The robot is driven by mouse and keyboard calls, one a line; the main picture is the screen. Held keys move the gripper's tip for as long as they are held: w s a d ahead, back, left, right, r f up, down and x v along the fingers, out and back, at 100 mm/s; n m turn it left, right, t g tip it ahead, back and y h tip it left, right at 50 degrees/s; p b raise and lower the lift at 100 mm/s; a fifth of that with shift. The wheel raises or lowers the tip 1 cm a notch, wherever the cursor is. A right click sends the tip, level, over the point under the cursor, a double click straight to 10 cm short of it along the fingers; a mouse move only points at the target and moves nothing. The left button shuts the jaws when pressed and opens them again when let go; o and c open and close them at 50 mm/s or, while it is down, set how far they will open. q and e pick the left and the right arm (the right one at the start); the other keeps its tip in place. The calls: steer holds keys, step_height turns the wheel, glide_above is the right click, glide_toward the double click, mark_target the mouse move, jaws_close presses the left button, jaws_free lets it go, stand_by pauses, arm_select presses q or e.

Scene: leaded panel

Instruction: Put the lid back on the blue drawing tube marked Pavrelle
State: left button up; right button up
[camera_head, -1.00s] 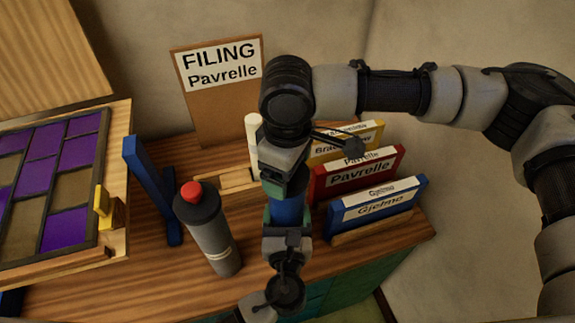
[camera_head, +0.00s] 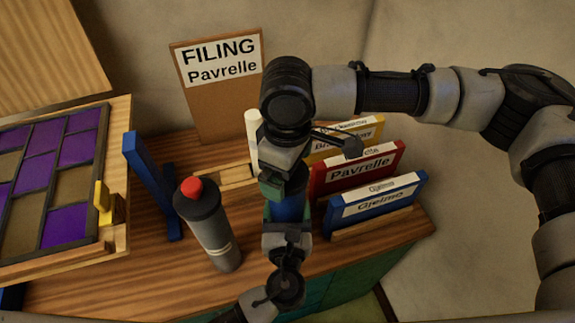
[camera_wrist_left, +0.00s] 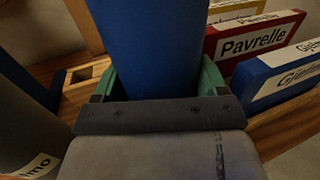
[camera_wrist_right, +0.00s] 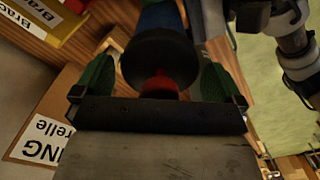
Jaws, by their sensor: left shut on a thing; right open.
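My left gripper (camera_wrist_left: 158,85) is shut around the blue tube (camera_wrist_left: 150,40), which is upright at the front of the cabinet top. The tube also shows in the head view (camera_head: 291,208), partly hidden by my arms. In the right wrist view, a dark lid (camera_wrist_right: 160,52) with a red knob (camera_wrist_right: 160,86) is at the blue tube's (camera_wrist_right: 160,14) end. I cannot tell whether it is fully seated. My right gripper (camera_wrist_right: 158,82) is open above the tube, its green fingers on either side of the lid and apart from it. The tube's marking is hidden.
A grey tube (camera_head: 216,238) with a red-knobbed lid stands close left. Blue, red and yellow binders (camera_head: 378,207) stand right. Behind are a wooden rack (camera_head: 238,178), a white roll (camera_head: 253,132) and the FILING Pavrelle board (camera_head: 222,110). A purple leaded panel (camera_head: 70,150) is left.

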step_height(320, 180, up, 12)
steer(key=shift+f, duration=0.15)
stand_by(0.3)
arm_select(q)
steer(key=o, duration=1.3)
arm_select(e)
step_height(320, 180, down, 3)
steer(key=b, duration=0.3)
steer(key=shift+f, duration=0.1)
arm_select(q)
steer(key=s, duration=1.1)
arm_select(e)
steer(key=shift+f, duration=0.1)
